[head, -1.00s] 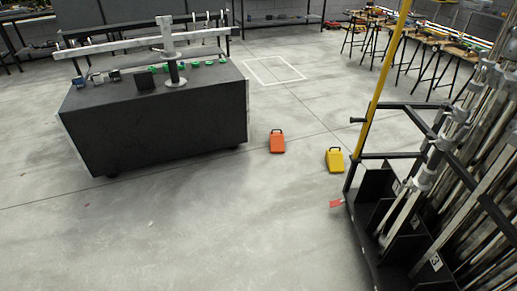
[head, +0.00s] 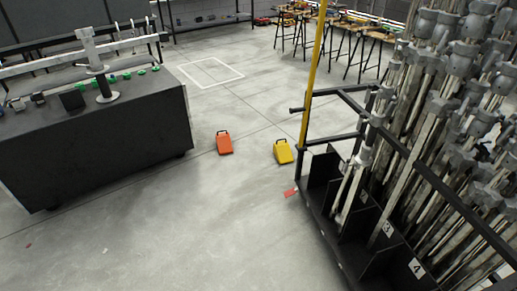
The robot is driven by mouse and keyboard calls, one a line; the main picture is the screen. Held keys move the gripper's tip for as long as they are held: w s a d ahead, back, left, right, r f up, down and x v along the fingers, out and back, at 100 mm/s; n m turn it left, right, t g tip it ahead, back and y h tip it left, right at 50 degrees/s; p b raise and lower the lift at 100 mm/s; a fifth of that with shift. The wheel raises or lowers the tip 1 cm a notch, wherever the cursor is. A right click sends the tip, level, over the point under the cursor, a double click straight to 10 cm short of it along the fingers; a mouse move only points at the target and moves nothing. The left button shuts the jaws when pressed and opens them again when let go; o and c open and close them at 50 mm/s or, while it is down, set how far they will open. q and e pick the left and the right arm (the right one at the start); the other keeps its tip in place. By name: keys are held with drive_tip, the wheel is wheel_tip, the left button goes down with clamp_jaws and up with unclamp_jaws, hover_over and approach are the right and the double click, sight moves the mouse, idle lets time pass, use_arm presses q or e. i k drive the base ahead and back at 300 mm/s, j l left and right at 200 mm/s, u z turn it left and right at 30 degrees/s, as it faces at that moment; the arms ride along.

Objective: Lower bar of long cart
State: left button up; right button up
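A long dark cart (head: 318,222) stands at the right of the head view, loaded with several long grey metal bars with clamp heads (head: 428,62). A short dark handle (head: 297,110) sticks out to the left beside the yellow bar. The cart's compartments carry white number labels, with 3 and 4 readable. Neither of my grippers is in view.
An orange case (head: 224,144) and a yellow case (head: 284,152) stand on the floor left of the cart. A dark workbench (head: 110,150) with a long metal bar on top fills the left.

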sight(323, 4)
drive_tip(key=i+u, duration=0.15)
drive_tip(key=i, duration=1.25)
drive_tip(key=i+j+z, duration=0.1)
drive_tip(key=i+z, duration=0.15)
drive_tip(key=i, duration=0.2)
drive_tip(key=i+j+z, duration=0.25)
drive_tip(key=i, duration=0.2)
drive_tip(key=i+j+z, duration=0.2)
drive_tip(key=i, duration=0.2)
drive_tip(key=i+j+z, duration=0.15)
drive_tip(key=z, duration=0.3)
drive_tip(key=i+j+z, duration=0.25)
drive_tip(key=z, duration=0.25)
drive_tip(key=i+j+z, duration=0.2)
drive_tip(key=z, duration=0.25)
drive_tip(key=j+z, duration=0.5)
drive_tip(key=i+l, duration=0.05)
